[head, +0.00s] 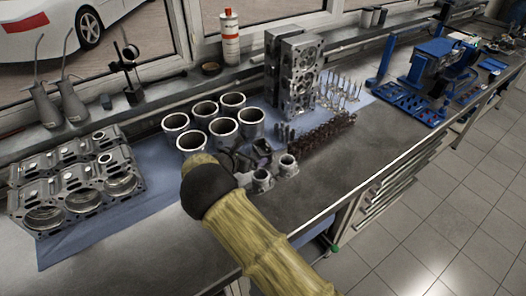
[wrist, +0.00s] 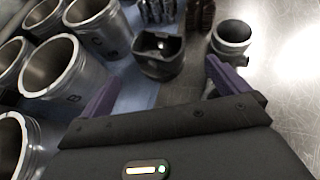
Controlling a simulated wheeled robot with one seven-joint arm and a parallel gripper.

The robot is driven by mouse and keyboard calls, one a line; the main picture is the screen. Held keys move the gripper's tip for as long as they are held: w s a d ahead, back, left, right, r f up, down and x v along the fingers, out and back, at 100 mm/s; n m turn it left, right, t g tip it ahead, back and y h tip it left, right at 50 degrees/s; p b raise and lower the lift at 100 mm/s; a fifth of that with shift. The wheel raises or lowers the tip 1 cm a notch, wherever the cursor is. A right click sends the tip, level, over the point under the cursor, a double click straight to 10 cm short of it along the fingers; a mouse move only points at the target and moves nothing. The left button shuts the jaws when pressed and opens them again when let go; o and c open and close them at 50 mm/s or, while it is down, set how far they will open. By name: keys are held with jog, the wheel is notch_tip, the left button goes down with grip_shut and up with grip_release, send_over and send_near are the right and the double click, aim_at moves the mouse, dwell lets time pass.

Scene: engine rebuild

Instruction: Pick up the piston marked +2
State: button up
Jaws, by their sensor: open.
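Two light metal pistons, a nearer one (head: 262,181) and a farther one (head: 288,165), stand on the bench just right of my arm in the head view. In the wrist view a dark, shadowed piston (wrist: 159,56) stands just ahead of my gripper (wrist: 161,72), roughly in line with the gap between its purple fingers. A second piston (wrist: 232,38) stands beyond the right finger. My gripper is open and nothing shows held. In the head view my arm partly hides the gripper. No +2 marking is readable on any piston.
Several cylinder liners (wrist: 53,66) stand close to the left finger on a blue cloth (head: 150,150). An engine block (head: 75,172) lies at left. A cylinder head (head: 292,75), valves and a dark row of parts (head: 322,132) are behind. The bench right of the pistons (head: 350,165) is clear.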

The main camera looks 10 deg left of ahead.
aim_at(266, 146)
jog(key=shift+p+x, duration=0.45)
jog(key=shift+x, duration=1.55)
jog(key=shift+w+d+p, duration=0.15)
jog(key=shift+w+p, duration=0.25)
jog(key=shift+p+x, duration=0.95)
jog(key=shift+x, duration=1.25)
jog(key=shift+w, duration=0.15)
jog(key=shift+c, duration=0.4)
jog(key=c, duration=0.7)
jog(key=shift+a+r, duration=0.1)
jog(key=shift+a, duration=0.15)
jog(key=c, duration=0.3)
